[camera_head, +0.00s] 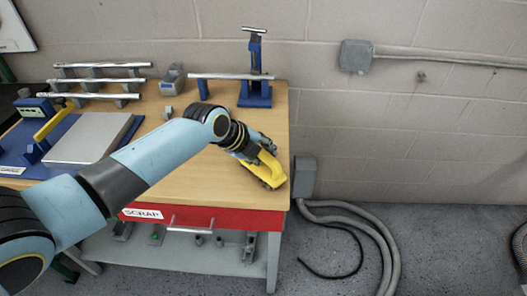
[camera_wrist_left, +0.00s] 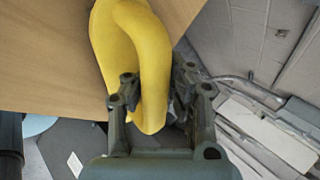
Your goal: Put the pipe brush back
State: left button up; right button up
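The pipe brush (camera_head: 268,169) has a yellow handle and a dark underside. It is at the right front corner of the wooden workbench, on or just above the top; I cannot tell which. My left gripper (camera_head: 262,150) reaches it from the left, with its fingers at the handle. In the left wrist view the yellow handle (camera_wrist_left: 153,70) runs between the two fingers (camera_wrist_left: 154,95), which appear closed against its sides. The brush's underside is hidden there. My right gripper is not in view.
The workbench (camera_head: 218,176) has pipes on a rack (camera_head: 100,82) at the back left, a blue stand (camera_head: 255,75) at the back and a metal plate (camera_head: 90,137) at the left. A red drawer (camera_head: 225,219) is below. Hoses (camera_head: 365,225) lie on the floor at right.

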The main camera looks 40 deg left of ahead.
pick_arm(q)
jog(key=shift+o, duration=1.4)
jog(key=shift+r, duration=0.15)
jog(key=v, duration=1.2)
